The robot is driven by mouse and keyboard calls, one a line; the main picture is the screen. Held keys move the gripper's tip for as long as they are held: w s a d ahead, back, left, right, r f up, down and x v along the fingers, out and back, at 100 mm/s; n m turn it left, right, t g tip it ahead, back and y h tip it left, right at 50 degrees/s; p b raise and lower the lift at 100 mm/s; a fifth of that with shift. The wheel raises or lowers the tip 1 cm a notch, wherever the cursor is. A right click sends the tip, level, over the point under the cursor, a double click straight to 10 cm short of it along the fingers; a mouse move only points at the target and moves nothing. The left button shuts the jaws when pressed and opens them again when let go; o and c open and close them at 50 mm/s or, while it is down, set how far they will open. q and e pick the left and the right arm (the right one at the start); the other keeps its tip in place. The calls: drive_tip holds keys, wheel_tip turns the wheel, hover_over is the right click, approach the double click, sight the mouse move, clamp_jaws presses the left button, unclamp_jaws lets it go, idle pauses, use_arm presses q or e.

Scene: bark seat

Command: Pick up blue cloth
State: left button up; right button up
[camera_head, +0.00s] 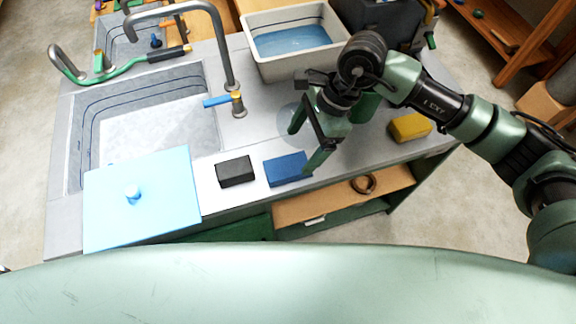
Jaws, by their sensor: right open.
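The blue cloth (286,169) is a small, block-shaped dark blue piece lying near the front edge of the grey counter, right of a black block. My right gripper (299,150) reaches in from the right over the counter. Its green fingers are spread apart. One fingertip is close to the right end of the blue cloth, and the other is farther back, above the counter. Nothing is between the fingers. I cannot tell whether the near fingertip touches the cloth. My left gripper is not in view.
A black block (235,171) lies just left of the cloth. A light blue lid (143,199) covers the front of the sink (88,108). A grey tub with water (255,65) stands behind. A yellow block (410,127) lies at right. A faucet (231,75) rises behind.

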sight(288, 166)
drive_tip(key=p+x, duration=0.3)
drive_tip(key=x, duration=0.3)
drive_tip(key=shift+s+a+f, duration=0.15)
drive_tip(key=shift+a+f, duration=0.15)
drive_tip(key=shift+f, duration=0.3)
drive_tip(key=c, duration=1.5)
drive_tip(key=shift+o, duration=0.2)
drive_tip(key=shift+r, duration=0.1)
